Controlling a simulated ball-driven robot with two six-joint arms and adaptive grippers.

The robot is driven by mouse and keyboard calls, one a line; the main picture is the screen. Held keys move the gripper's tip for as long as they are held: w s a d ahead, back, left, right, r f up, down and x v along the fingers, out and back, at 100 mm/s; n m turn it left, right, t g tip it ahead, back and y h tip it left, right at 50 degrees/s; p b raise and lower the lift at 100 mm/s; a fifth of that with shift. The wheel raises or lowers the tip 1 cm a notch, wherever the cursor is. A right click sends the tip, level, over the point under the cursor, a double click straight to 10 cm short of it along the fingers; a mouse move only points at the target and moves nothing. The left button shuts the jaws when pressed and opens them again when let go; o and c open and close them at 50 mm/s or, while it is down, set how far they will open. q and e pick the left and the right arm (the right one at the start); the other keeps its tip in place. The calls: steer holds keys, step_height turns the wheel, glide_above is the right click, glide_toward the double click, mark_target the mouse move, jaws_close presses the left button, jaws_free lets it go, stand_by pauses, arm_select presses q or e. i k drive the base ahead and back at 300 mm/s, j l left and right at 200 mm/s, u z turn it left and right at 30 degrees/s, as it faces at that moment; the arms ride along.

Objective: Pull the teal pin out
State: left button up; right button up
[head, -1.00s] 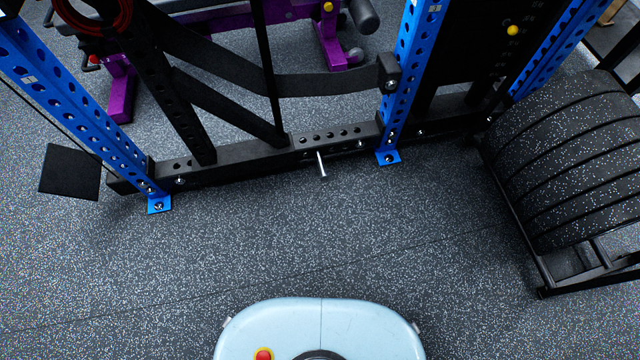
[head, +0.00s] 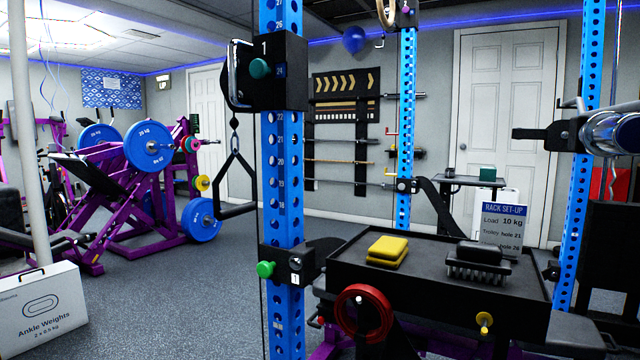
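A teal pin (head: 260,68) with a round knob sticks out of the black trolley block (head: 284,74) marked 1, high on the blue perforated upright (head: 285,175). The pin is seated in the block; its shaft is hidden. The number 24 shows beside it, and lower holes are numbered too. A black handle (head: 236,190) hangs from a pulley on the block's left side. Neither of my grippers is in view.
A green knob (head: 265,269) sits on a lower black bracket of the same upright. Right of it, a black tray (head: 345,270) holds yellow pads and a brush. A sign (head: 500,218) reads rack set-up. A white ankle weights box (head: 42,312) stands left.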

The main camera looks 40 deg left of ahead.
mark_target(258, 69)
steer(key=u, duration=1.65)
